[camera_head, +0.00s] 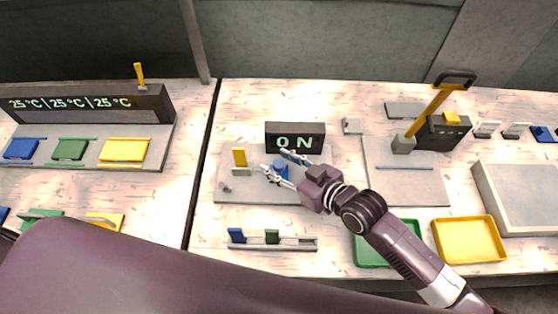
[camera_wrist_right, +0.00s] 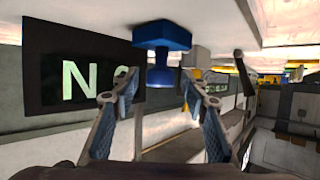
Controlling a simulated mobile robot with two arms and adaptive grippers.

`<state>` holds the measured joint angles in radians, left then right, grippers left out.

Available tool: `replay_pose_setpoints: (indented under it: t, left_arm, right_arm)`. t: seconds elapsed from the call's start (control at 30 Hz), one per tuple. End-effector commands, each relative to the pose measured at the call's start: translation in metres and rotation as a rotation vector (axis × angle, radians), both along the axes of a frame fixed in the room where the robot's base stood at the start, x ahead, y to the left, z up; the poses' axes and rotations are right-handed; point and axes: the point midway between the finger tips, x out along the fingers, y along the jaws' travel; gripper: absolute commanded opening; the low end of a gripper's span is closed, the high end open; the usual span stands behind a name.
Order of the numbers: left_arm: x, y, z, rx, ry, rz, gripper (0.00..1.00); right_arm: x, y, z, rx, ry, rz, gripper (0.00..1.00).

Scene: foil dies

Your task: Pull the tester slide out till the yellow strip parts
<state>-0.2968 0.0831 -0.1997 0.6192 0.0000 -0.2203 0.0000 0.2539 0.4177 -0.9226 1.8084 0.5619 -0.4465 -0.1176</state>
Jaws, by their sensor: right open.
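The tester is a grey plate (camera_head: 258,191) with a black display (camera_head: 295,137) reading "ON" at its back. A small upright yellow piece (camera_head: 239,157) stands at its left; I cannot tell whether it is the yellow strip. A blue knob (camera_head: 281,170) sits on the plate. My right gripper (camera_head: 275,163) is open above the plate, its fingers on either side of the knob. In the right wrist view, the blue knob (camera_wrist_right: 162,42) shows just past and between the open fingertips (camera_wrist_right: 158,98), with no clear contact. The slide itself is hard to make out. My left gripper is out of view.
In front lies a rack (camera_head: 292,243) with blue and green pieces. A green tray (camera_head: 372,255) and a yellow tray (camera_head: 467,240) lie at the front right. A lever press (camera_head: 440,133) stands at the right, and a temperature display unit (camera_head: 150,104) at the left.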

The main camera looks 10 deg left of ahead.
Motion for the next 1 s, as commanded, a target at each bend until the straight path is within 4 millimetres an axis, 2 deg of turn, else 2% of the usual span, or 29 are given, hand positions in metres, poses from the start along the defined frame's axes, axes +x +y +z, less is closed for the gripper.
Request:
replay_pose_setpoints:
  t: [0.27, 0.63, 0.87, 1.0]
  left_arm:
    - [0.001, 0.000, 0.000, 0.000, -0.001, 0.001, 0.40]
    - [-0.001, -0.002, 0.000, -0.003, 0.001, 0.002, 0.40]
    - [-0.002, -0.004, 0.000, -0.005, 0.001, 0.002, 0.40]
    - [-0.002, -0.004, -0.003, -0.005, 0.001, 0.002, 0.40]
  right_arm:
    - [0.000, 0.001, -0.001, 0.000, 0.000, 0.000, 0.40]
    - [0.000, 0.000, -0.001, -0.001, 0.001, 0.000, 0.00]
    - [0.000, 0.000, -0.001, -0.001, 0.001, 0.000, 0.00]
    - [0.003, -0.011, -0.003, -0.003, -0.002, 0.000, 0.00]
